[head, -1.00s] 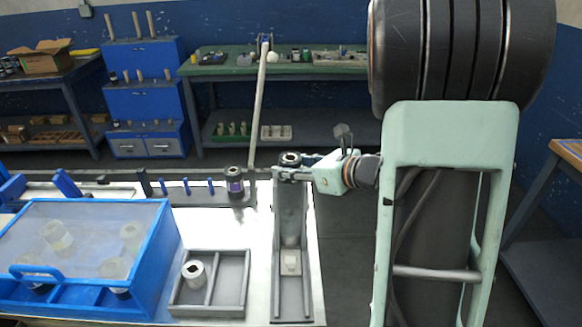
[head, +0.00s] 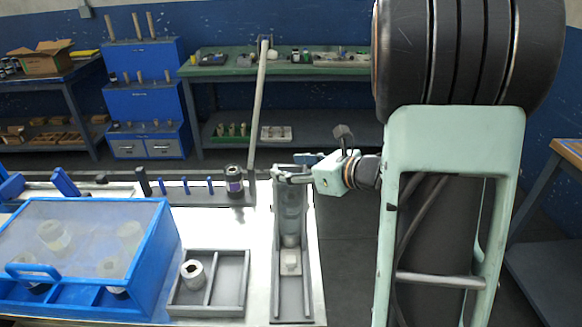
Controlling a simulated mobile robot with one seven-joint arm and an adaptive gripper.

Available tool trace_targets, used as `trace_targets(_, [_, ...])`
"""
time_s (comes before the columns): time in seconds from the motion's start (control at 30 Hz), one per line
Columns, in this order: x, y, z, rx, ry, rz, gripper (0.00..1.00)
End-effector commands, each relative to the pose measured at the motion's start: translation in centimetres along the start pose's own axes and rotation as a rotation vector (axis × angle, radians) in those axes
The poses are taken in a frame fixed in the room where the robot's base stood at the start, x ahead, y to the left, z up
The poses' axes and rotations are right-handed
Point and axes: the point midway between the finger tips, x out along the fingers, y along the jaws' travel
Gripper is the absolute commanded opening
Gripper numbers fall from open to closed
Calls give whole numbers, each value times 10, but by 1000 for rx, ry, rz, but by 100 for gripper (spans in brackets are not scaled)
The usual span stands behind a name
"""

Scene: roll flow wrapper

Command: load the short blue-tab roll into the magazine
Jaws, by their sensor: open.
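The magazine (head: 277,262) is a tall narrow grey channel at the right end of the bench. My gripper (head: 291,173) is open at the channel's top, reaching in from the right. No roll shows between its fingers. A pale, rounded shape (head: 290,220) stands inside the channel below the gripper; it looks like a roll or stack, but I cannot make out a blue tab. A small dark blue piece (head: 308,158) shows just behind the gripper. A white block (head: 290,263) sits lower in the channel.
A two-part grey tray (head: 229,284) holds a whitish roll (head: 193,274) in its left half. A blue case (head: 165,245) with a clear lid covers several rolls. A dark roll (head: 234,181) stands on the rail, near a slanted pole (head: 258,105). Bare bench lies between.

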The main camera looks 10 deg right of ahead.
Motion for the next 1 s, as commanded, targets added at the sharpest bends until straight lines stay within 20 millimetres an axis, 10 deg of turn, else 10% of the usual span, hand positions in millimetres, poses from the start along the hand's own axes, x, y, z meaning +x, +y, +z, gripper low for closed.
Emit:
trace_targets(0.6, [-102,-1,0,0,-1,-5,58])
trace_targets(1.0, [-120,0,0,0,0,0,58])
